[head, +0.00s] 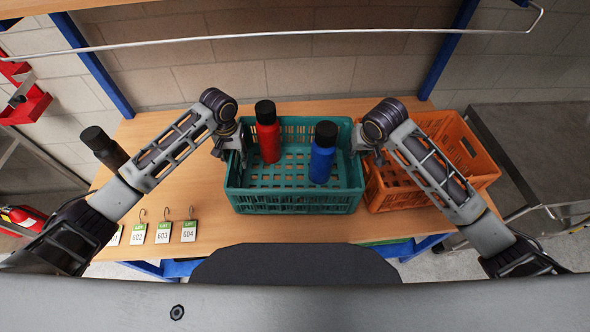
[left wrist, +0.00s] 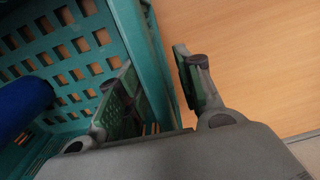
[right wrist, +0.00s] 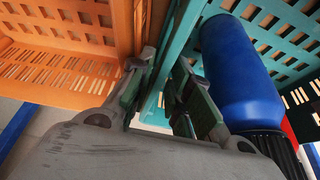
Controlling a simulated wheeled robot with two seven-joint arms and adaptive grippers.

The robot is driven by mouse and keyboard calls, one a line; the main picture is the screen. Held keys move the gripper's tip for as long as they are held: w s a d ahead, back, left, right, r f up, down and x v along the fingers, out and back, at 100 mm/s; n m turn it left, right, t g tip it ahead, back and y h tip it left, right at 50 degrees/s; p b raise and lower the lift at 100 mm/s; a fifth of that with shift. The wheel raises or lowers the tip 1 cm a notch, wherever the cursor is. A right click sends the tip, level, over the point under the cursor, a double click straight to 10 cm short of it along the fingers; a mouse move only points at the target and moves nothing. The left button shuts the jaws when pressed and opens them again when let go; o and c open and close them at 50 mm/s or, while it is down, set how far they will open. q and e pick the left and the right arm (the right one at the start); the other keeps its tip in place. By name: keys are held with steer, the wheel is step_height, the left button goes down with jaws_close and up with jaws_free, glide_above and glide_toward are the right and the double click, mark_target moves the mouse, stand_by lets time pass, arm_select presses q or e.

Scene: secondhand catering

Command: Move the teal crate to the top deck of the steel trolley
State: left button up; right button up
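The teal crate (head: 290,200) stands on the wooden bench, holding a red bottle (head: 267,132) and a blue bottle (head: 322,152), both upright. My left gripper (head: 232,150) is at its left wall; in the left wrist view the open fingers (left wrist: 160,88) straddle the wall (left wrist: 150,60), with a gap to the outer finger. My right gripper (head: 360,145) is at its right wall; in the right wrist view its fingers (right wrist: 158,92) stand apart on both sides of the wall. A grey metal surface with a rail (head: 540,150), likely the steel trolley, is at the right.
An orange crate (head: 440,150) stands close to the teal crate's right side. A dark bottle (head: 103,147) stands by my left arm. Several numbered tags (head: 163,232) lie at the bench's front left. Blue posts (head: 95,60) and a wall are behind.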

arm_select(q)
steer(key=shift+f, duration=0.75)
arm_select(e)
steer(key=shift+x, duration=0.8)
arm_select(q)
steer(key=shift+c, duration=0.3)
arm_select(e)
steer(key=shift+c, duration=0.3)
arm_select(q)
steer(key=c, duration=0.5)
arm_select(e)
jaws_close()
arm_select(q)
jaws_close()
steer(key=shift+r, duration=0.1)
arm_select(e)
steer(key=shift+r, duration=0.15)
